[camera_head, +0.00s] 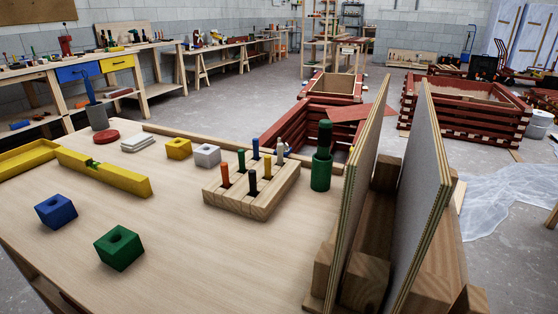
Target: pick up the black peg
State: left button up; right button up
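The black peg (252,184) stands upright in the front row of a light wooden block (285,190) on the workbench. A green peg (241,160), a blue peg (255,149) and a pale grey peg (280,147) stand further back in the block. The black peg's lower end is hidden in the block. Neither of my grippers is in view.
A green cup (320,173) holding a dark green object stands right of the block, near tall upright panels (418,190) in a wooden stand. The bench front is clear.

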aim_at(252, 173)
jog(key=j+z, duration=0.1)
jog(key=z, duration=0.35)
jog(key=j+z, duration=0.15)
jog(key=z, duration=0.3)
jog(key=j+z, duration=0.1)
jog(key=z, duration=0.35)
jog(key=k+j+z, duration=0.1)
jog(key=j+z, duration=0.25)
jog(key=k+j+z, duration=0.1)
jog(key=j+z, duration=0.2)
jog(key=j, duration=0.2)
jog(key=k+j+z, duration=0.1)
jog(key=j, duration=0.35)
jog(key=k+j, duration=0.3)
jog(key=k+j+z, duration=0.15)
jog(key=j, duration=0.4)
jog(key=k, duration=0.1)
